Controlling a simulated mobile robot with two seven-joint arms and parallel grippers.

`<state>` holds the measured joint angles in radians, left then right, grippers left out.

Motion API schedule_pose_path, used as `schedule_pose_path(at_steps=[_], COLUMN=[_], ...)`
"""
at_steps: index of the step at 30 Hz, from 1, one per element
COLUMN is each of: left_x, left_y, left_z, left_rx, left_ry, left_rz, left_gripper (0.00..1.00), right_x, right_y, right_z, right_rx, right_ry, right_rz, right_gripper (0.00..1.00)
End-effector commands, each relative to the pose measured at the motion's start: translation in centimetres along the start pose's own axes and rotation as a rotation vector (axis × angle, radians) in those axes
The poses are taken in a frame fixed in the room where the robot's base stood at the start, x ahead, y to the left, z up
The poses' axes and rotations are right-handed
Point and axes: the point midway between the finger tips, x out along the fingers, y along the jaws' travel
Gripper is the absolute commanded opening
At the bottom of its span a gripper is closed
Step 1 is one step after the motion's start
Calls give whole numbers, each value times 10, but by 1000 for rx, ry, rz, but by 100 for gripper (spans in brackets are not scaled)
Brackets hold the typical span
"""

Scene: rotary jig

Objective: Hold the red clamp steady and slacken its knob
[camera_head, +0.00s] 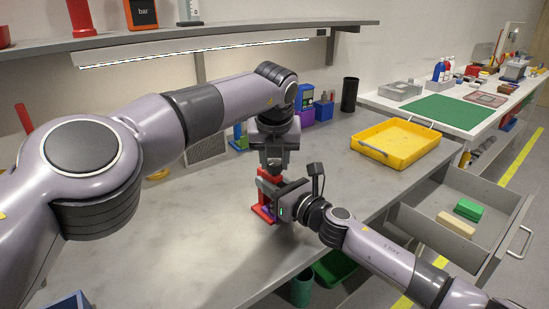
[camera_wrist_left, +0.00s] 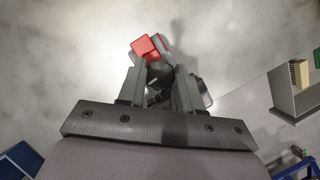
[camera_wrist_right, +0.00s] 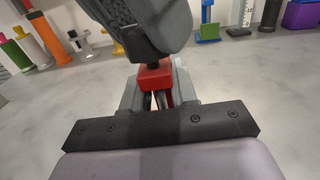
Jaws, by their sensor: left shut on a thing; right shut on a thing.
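The red clamp (camera_head: 262,214) stands on the grey bench top, largely hidden by my two grippers. My right gripper (camera_head: 276,199) comes in from the right and is shut on the clamp's red body; the right wrist view shows the red body (camera_wrist_right: 155,76) between its fingers. My left gripper (camera_head: 273,168) points down from above. In the left wrist view its fingers are closed around a dark knob (camera_wrist_left: 159,73), with a red part of the clamp (camera_wrist_left: 146,46) beside it. The knob's exact turn cannot be told.
A yellow tray (camera_head: 371,151) sits on the bench to the right, near a black cup (camera_head: 349,94). An open drawer (camera_head: 428,222) with a green block (camera_head: 468,209) and a tan block (camera_head: 456,225) juts out at right.

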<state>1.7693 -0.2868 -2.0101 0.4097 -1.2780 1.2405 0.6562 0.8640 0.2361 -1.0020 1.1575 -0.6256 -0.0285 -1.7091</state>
Motion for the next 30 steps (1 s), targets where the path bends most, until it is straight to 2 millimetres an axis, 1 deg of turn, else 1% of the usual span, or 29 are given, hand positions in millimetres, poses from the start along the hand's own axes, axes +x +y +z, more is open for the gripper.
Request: schedule_pose_path(at_steps=[2, 3, 4, 5, 14, 19, 23, 30], left_x=[0, 0, 0, 0, -1, -10, -26, -79], left_y=[0, 0, 0, 0, 0, 0, 1, 0], left_z=[0, 0, 0, 0, 0, 1, 1, 1], left_rx=[1, 1, 1, 2, 2, 2, 4, 3], left_ry=[1, 1, 1, 1, 1, -1, -2, -3], left_rz=[1, 1, 1, 0, -1, -1, -1, -1], left_gripper=[4, 47, 57, 60, 60, 60, 60, 60], right_x=[0, 0, 0, 0, 0, 0, 0, 0], right_y=[-1, -1, -1, -1, -1, -1, -1, -1], right_z=[0, 0, 0, 0, 0, 0, 0, -1], right_rx=[1, 1, 1, 1, 0, 0, 1, 0], right_ry=[1, 1, 1, 1, 1, 1, 1, 1], right_rz=[-2, -2, -2, -2, -2, -1, -1, -2], right_gripper=[0, 0, 0, 0, 0, 0, 0, 0])
